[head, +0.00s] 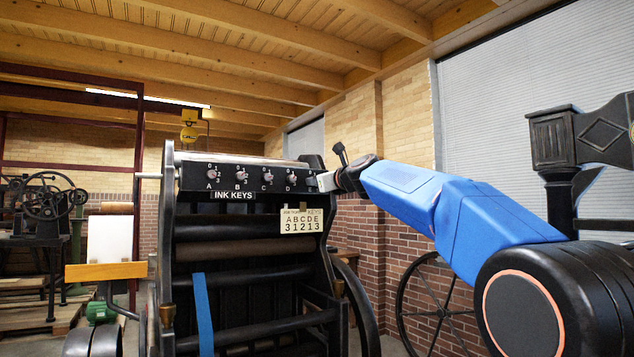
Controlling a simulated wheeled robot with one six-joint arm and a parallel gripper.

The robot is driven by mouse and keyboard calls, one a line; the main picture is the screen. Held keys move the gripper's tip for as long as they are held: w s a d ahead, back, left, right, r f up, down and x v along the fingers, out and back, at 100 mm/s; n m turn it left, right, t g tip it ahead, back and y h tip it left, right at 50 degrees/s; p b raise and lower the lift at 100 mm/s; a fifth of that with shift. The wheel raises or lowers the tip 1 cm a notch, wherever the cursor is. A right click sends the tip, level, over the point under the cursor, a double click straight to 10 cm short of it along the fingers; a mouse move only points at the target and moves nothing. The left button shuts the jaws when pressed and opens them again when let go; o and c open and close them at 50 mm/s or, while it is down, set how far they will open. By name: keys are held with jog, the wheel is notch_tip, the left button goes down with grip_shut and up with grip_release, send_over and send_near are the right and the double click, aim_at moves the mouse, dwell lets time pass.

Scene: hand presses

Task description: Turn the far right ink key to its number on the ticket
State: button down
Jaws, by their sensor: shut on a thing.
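The press carries an ink key panel (222,183) labelled INK KEYS, with a row of small knobs. Key A (212,175), key B (240,175), key C (268,177) and key D (291,178) show, with small numbers around them. The far right key is hidden behind my gripper (325,182). My gripper reaches in from the right at the panel's right end and is shut on that key. Its pointer and setting cannot be seen. The ticket (302,221) hangs below the panel and reads ABCDE over 31213, so E stands over 3.
A large spoked wheel (440,300) stands right of the press, under my blue arm. A black iron press frame (565,165) is at the far right.

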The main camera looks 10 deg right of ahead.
jog(key=shift+f, duration=0.1)
dwell(0.5)
jog(key=c, duration=1.6)
grip_release()
jog(key=v, duration=1.7)
jog(key=shift+s, duration=0.2)
jog(key=shift+f, duration=0.1)
